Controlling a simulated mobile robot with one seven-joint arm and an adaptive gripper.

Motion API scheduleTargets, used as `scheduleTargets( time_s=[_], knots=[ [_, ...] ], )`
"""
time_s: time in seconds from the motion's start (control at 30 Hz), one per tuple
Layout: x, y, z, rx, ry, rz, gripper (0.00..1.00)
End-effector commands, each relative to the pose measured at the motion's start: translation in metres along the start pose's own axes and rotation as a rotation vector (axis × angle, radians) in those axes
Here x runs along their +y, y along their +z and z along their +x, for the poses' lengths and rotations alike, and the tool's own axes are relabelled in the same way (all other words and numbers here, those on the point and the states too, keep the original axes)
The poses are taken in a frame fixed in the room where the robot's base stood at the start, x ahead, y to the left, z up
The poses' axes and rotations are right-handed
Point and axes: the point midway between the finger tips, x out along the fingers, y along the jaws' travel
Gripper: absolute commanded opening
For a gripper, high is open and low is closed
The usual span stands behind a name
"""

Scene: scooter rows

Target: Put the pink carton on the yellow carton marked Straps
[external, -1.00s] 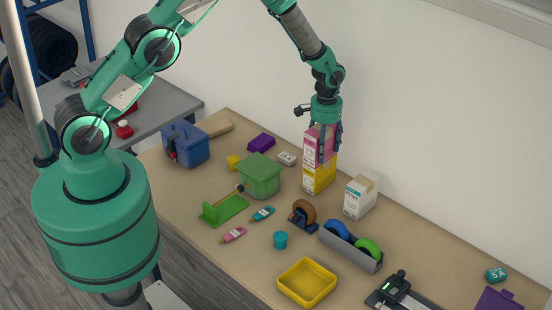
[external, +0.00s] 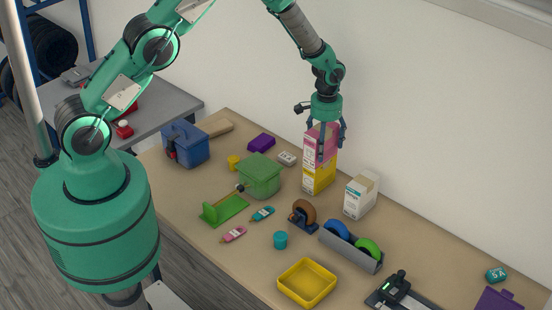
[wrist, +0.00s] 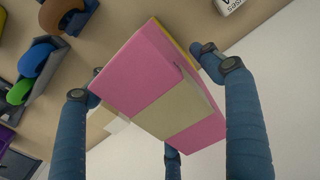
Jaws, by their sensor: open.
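The pink carton (external: 312,148) stands upright on top of the yellow carton (external: 319,179) near the wall at the back of the table. In the wrist view the pink carton (wrist: 165,85) fills the middle, with a thin yellow edge of the carton below it (wrist: 190,52) showing. My gripper (external: 327,150) is just above and around the pink carton, its fingers spread. In the wrist view the fingers (wrist: 160,85) stand apart from the carton's sides. The print on the yellow carton is too small to read.
A white carton (external: 360,196) stands just right of the stack. A grey tape holder (external: 350,250) and brown tape dispenser (external: 303,216) are in front. The yellow tray (external: 307,283) is empty.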

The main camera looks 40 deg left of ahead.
Motion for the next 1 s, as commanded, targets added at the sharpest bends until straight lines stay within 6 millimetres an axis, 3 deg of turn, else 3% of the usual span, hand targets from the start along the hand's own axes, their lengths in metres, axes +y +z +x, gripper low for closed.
scheduleTargets(
  time_s=[0.7,1.0],
  knots=[
    [0.000,-0.001,-0.088,0.002,0.001,0.000,0.79],
    [0.000,-0.001,-0.110,0.001,0.000,0.000,0.79]
  ],
)
